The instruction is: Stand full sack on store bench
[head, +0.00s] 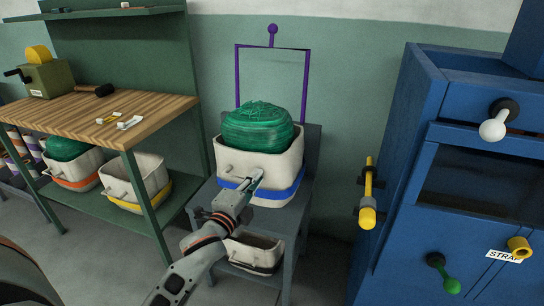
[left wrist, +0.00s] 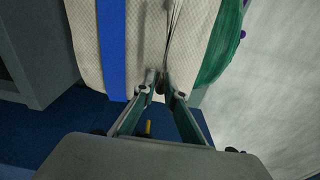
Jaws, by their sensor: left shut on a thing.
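A full white sack (head: 259,163) with a blue band is packed with green netting (head: 257,127) that bulges above its rim. It stands upright on the top of a dark grey bench (head: 204,201) against the wall. My left gripper (head: 257,180) is at the sack's front face, near a handle. In the left wrist view my left gripper (left wrist: 163,86) is shut on a pinch of the white sack (left wrist: 141,40), beside the blue band. The exact part gripped is hard to make out. My right gripper is out of view.
A purple frame (head: 308,85) with a knob rises behind the sack. Another sack (head: 252,252) sits on the bench's lower shelf. A wooden-topped workbench (head: 70,122) with sacks below stands left. A blue cabinet (head: 393,165) with a yellow handle (head: 368,193) stands right.

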